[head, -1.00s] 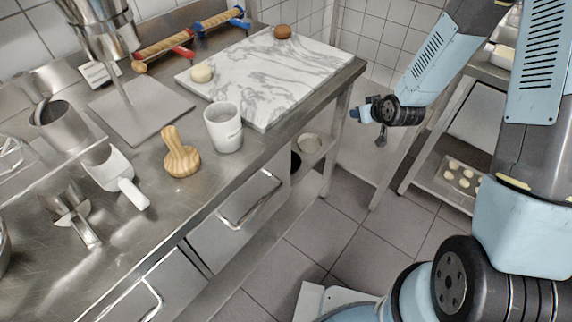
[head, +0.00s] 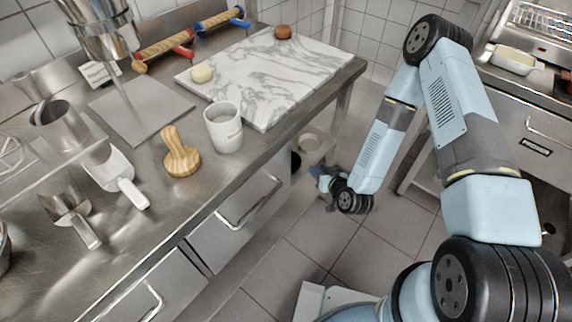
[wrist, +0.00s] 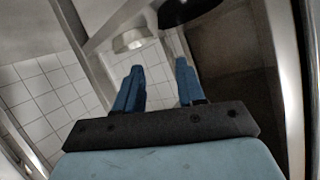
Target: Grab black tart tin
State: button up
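The black tart tin (wrist: 186,9) is a dark round shape at the top of the wrist view, cut off by the frame edge. In the head view a dark sliver of it (head: 296,160) shows on the lower shelf, mostly hidden by the counter's drawer front. My gripper (head: 319,172) is low beside that shelf, a little right of the tin. In the wrist view its two blue fingers (wrist: 160,75) are apart with nothing between them. The tin lies beyond the fingertips, in line with the right finger, apart from it.
A pale bowl (wrist: 130,40) sits near the tin; it also shows in the head view (head: 309,142). The steel counter (head: 215,190) overhangs the shelf. On it are a white mug (head: 224,130) and a marble board (head: 270,75).

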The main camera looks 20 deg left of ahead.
send_near(298, 156)
jog(key=w+a, duration=0.1)
jog(key=shift+f+x, duration=0.2)
jog(key=shift+x, duration=1.3)
jog(key=shift+f+x, duration=0.2)
jog(key=shift+x, duration=1.3)
jog(key=shift+s+d, duration=0.1)
jog(key=shift+s, duration=0.05)
jog(key=shift+c, duration=0.4)
grip_shut()
